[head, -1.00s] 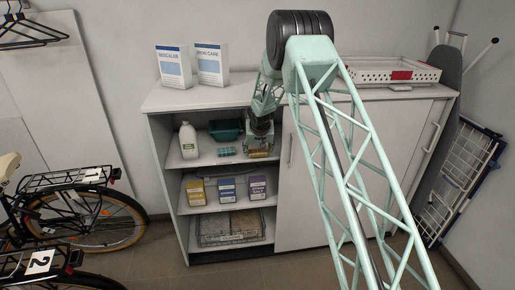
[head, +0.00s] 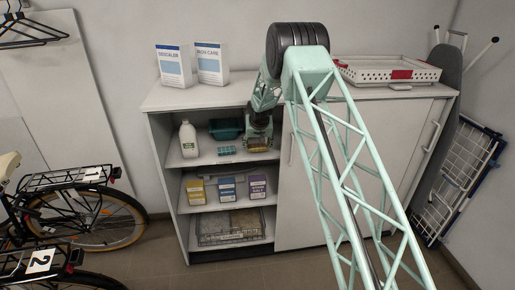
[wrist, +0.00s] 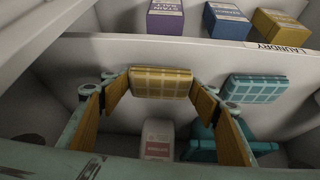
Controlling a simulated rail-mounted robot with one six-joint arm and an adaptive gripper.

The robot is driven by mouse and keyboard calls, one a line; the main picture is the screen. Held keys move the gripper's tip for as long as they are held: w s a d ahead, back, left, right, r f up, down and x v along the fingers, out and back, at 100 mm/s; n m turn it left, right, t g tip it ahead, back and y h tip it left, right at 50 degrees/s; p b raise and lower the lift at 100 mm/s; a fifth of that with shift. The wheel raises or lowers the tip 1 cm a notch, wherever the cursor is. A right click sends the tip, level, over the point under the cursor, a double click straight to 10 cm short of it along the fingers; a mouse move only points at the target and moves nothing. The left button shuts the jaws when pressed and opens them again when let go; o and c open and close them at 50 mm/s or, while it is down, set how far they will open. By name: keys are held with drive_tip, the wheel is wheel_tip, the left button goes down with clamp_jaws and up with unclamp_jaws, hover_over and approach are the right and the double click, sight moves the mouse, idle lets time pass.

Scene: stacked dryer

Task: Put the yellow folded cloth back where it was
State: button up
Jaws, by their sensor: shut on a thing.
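The yellow folded cloth (wrist: 161,83) is a small checked bundle between the two fingers of my gripper (wrist: 160,86) in the wrist view. The fingers touch its two ends and are shut on it. In the head view my gripper (head: 259,140) reaches into the top shelf (head: 212,158) of the open cabinet at its right side. The cloth (head: 259,150) shows there just below the gripper, near the shelf's front. Whether it touches the shelf cannot be told. A teal folded cloth (wrist: 258,88) lies to the left of it in the head view (head: 226,151).
A teal tub (head: 226,129) and a white bottle (head: 188,140) stand on the same shelf. A white container with a red label (wrist: 158,138) shows beyond the cloth in the wrist view. The sliding door (head: 312,180) is close on the right. Boxes (head: 227,189) stand below.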

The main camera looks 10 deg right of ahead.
drive_tip(key=shift+f, duration=0.3)
drive_tip(key=shift+f+b, duration=0.15)
drive_tip(key=shift+b, duration=0.15)
drive_tip(key=o, duration=0.9)
drive_tip(key=shift+r, duration=0.2)
drive_tip(key=shift+p+v, duration=0.3)
drive_tip(key=shift+v, duration=0.85)
drive_tip(key=shift+s+a+r+b, duration=0.15)
drive_tip(key=shift+s+b, duration=0.35)
drive_tip(key=shift+s, duration=1.55)
drive_tip(key=shift+s+a+r+b, duration=0.1)
drive_tip(key=shift+s+a+b, duration=0.3)
drive_tip(key=shift+s, duration=1.6)
drive_tip(key=shift+s+a+r+b, duration=0.1)
drive_tip(key=shift+s+b, duration=0.45)
drive_tip(key=shift+s, duration=1.5)
